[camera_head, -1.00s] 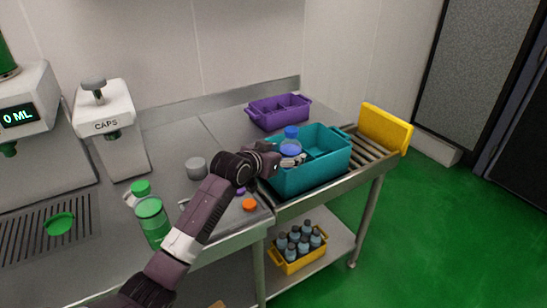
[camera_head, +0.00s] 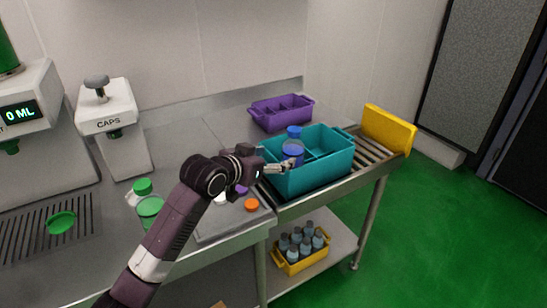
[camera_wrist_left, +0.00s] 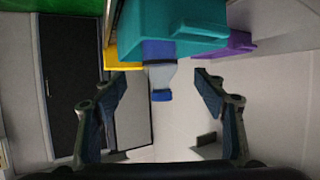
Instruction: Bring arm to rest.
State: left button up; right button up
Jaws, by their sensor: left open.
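My left gripper (camera_head: 286,165) is open at the near left side of a teal crate (camera_head: 318,178). A bottle with a blue cap (camera_head: 293,132) stands in the crate's left part, just beyond the fingertips. In the left wrist view the open fingers (camera_wrist_left: 161,82) are spread wide, with the bottle (camera_wrist_left: 160,74) showing between them, farther off, against the teal crate (camera_wrist_left: 172,22). Nothing is held. My right gripper is not in view.
A purple divided crate (camera_head: 281,113) stands behind. A yellow plate (camera_head: 388,131) ends the roller rack. Green-capped bottles (camera_head: 150,206), an orange cap (camera_head: 251,205) and a caps dispenser (camera_head: 108,122) are on the counter. A yellow crate of bottles (camera_head: 293,269) is on the lower shelf.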

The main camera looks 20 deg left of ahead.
pick_arm(q)
jog(key=s+d+f+g+y, duration=0.1)
jog(key=s+d+f+g, duration=0.1)
jog(key=s+f, duration=0.65)
jog(key=s+d+f+g, duration=0.3)
jog(key=s+f, duration=0.5)
jog(key=f, duration=0.1)
jog(key=s+f+g+y, duration=0.15)
jog(key=s+f, duration=0.25)
jog(key=s, duration=0.8)
jog(key=s+f+g, duration=0.3)
jog(key=s+f, duration=0.1)
jog(key=s, duration=0.8)
notch_tip(320, 180, down, 27)
jog(key=s+g, duration=0.2)
jog(key=s+a+f, duration=0.1)
jog(key=s+f, duration=0.6)
jog(key=s, duration=0.1)
jog(key=s+a+f, duration=0.2)
jog(key=s+f, duration=0.6)
jog(key=shift+s+a+g, duration=0.25)
jog(key=shift+g, duration=0.1)
